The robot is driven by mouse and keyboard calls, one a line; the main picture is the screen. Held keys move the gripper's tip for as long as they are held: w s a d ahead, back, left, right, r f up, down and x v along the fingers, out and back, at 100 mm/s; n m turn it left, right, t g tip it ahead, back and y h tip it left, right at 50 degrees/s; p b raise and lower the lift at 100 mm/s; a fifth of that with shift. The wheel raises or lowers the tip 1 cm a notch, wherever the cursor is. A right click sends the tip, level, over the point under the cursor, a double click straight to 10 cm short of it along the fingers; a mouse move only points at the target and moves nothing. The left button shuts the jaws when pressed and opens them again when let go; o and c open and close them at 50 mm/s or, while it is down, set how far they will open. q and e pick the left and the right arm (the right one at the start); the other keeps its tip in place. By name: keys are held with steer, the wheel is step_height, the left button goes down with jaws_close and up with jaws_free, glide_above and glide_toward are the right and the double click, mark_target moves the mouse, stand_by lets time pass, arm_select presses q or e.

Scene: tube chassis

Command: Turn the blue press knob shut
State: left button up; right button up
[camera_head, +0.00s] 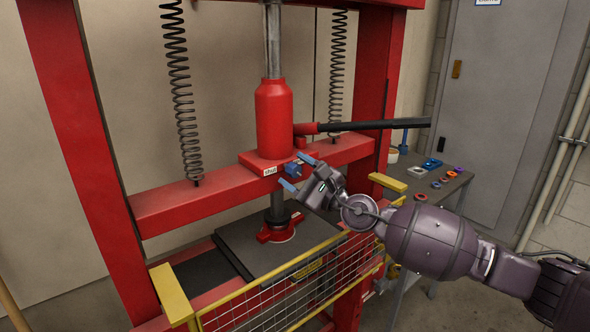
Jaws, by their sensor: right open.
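The small blue press knob (293,170) sits on the front of the press's red base block, just right of a white label reading "shut" (270,171). My right gripper (291,168) comes in from the right, in front of the press. It is open, with one blue-tipped finger above and right of the knob and the other below and left of it. The knob shows between the fingers. I cannot tell whether they touch it. My left gripper is not in view.
The red jack cylinder (274,118) stands above the knob, and a black pump handle (385,124) reaches right above my arm. A yellow-railed mesh guard (285,298) fronts the press bed. A side table with small coloured parts (432,164) stands behind my right arm.

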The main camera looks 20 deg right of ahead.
steer(key=shift+w+a+r, duration=0.1)
steer(key=shift+w+a, duration=0.1)
steer(key=shift+w, duration=0.1)
steer(key=shift+c, duration=0.2)
steer(key=c, duration=0.9)
